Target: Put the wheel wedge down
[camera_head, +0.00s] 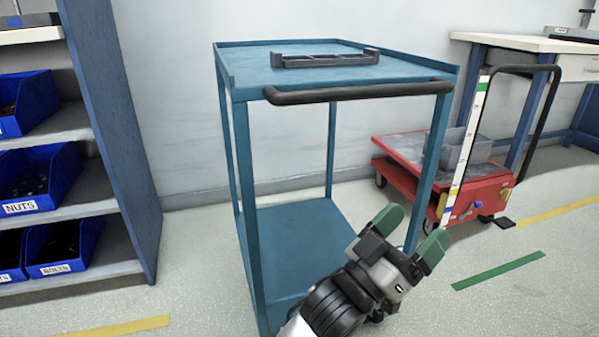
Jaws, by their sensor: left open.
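My left gripper (412,232) comes up from the bottom middle with its two green-tipped fingers spread apart. Nothing shows between the fingers. It is in front of the lower right part of a blue trolley (290,243). I cannot make out a wheel wedge anywhere in view; part of the trolley's lower shelf and the floor behind my gripper and arm is hidden. My right gripper is not in view.
A dark divided tray (325,59) lies on the trolley's top, behind its black handle (358,92). A red cart (472,190) carrying a grey bin (465,150) stands right. A shelf with blue bins (40,182) stands left. Floor is open at right front.

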